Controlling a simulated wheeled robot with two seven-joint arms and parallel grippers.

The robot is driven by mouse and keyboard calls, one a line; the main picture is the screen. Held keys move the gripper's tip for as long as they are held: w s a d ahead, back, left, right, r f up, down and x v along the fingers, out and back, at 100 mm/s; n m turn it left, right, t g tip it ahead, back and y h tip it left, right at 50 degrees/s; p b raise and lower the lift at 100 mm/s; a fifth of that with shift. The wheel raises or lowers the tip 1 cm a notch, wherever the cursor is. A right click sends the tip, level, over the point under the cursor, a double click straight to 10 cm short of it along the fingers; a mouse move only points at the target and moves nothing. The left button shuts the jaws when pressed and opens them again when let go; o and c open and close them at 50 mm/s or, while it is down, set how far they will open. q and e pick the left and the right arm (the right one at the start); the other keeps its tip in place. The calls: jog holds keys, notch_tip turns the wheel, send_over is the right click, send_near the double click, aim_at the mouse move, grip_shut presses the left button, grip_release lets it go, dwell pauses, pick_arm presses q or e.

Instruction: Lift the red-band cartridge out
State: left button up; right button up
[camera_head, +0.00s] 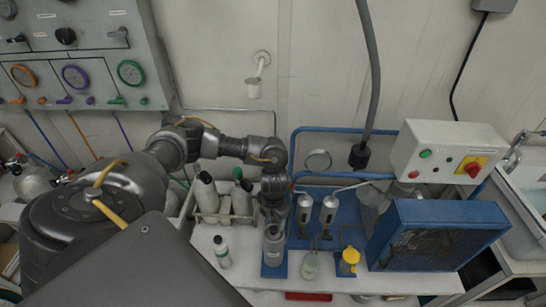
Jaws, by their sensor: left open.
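My left arm reaches in from the left, and its open gripper (272,213) points down just above a grey cylindrical housing (273,246) in a blue stand at the front of the bench. I cannot tell whether the fingers are around anything at the housing's mouth. No red band is clearly visible; a cartridge in the housing would be hidden by the gripper. My right gripper is not in view.
Two metal cylinders (328,212) stand close right of the gripper. A bottle crate (213,217) is close left, with a small white bottle (222,252) in front. A glass jar (310,266), yellow-topped item (349,258) and blue grilled box (435,238) lie rightward.

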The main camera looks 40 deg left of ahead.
aim_at(274, 229)
pick_arm(q)
jog(key=shift+s+f, duration=0.15)
jog(key=shift+f, duration=0.1)
notch_tip(274, 229, down, 4)
jog(key=shift+s+d+r+p, duration=0.1)
jog(key=shift+d+r+p, duration=0.05)
jog(key=shift+p, duration=0.75)
jog(key=shift+f, duration=0.5)
jog(key=c, duration=1.2)
grip_shut()
